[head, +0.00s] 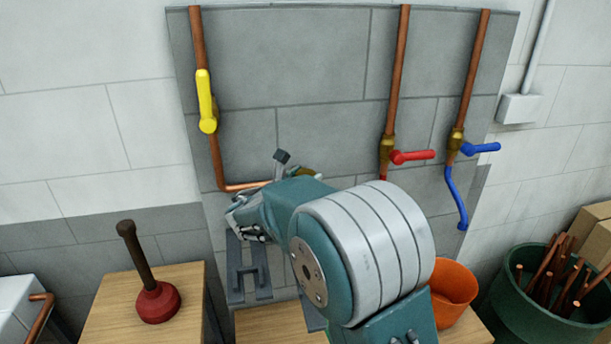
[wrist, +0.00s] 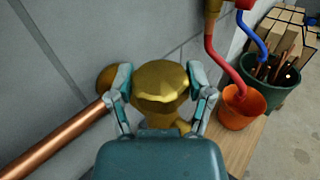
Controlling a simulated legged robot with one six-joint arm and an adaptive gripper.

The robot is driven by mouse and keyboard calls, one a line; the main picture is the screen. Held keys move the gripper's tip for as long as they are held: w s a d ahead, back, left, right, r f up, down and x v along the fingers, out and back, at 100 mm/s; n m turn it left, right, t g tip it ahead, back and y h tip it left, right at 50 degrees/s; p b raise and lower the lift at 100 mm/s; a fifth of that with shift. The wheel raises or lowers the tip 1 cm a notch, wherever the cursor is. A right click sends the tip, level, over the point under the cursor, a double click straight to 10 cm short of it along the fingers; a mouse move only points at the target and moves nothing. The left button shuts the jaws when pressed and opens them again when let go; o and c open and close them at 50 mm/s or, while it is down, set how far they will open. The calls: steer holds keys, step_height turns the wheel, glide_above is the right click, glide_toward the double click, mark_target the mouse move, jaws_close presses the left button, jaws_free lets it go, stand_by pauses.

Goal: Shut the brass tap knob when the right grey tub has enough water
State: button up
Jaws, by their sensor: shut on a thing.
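The brass tap knob (wrist: 160,84) sits between the two fingers of my gripper (wrist: 161,78) in the wrist view, at the end of a copper pipe (wrist: 55,140). A finger lies against each side of it, and the gripper is shut on it. In the head view my arm hides most of the tap; only a small brass piece (head: 306,172) shows beside the gripper. I see no grey tub in either view. An orange tub (head: 455,285) stands right of my arm, partly hidden by it; its contents cannot be read. No running water is visible.
A yellow lever (head: 206,100), red lever (head: 411,156) and blue lever (head: 481,148) are on the wall pipes. A plunger (head: 157,302) stands on a wooden surface at left. A green bin (head: 510,310) of copper pipes is at right. A grey slatted piece (head: 247,275) is below my gripper.

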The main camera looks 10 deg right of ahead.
steer(key=shift+w+a+m+g+h, duration=0.1)
steer(key=shift+m+g+h, duration=0.85)
steer(key=shift+g, duration=0.45)
steer(key=shift+m+g+h, duration=0.75)
steer(key=shift+m+g, duration=0.4)
steer(key=shift+g, duration=0.25)
steer(key=shift+r, duration=0.1)
steer(key=o, duration=1.1)
steer(key=shift+o, duration=0.2)
steer(key=v, duration=1.2)
steer(key=shift+f, duration=0.2)
steer(key=shift+w, duration=0.15)
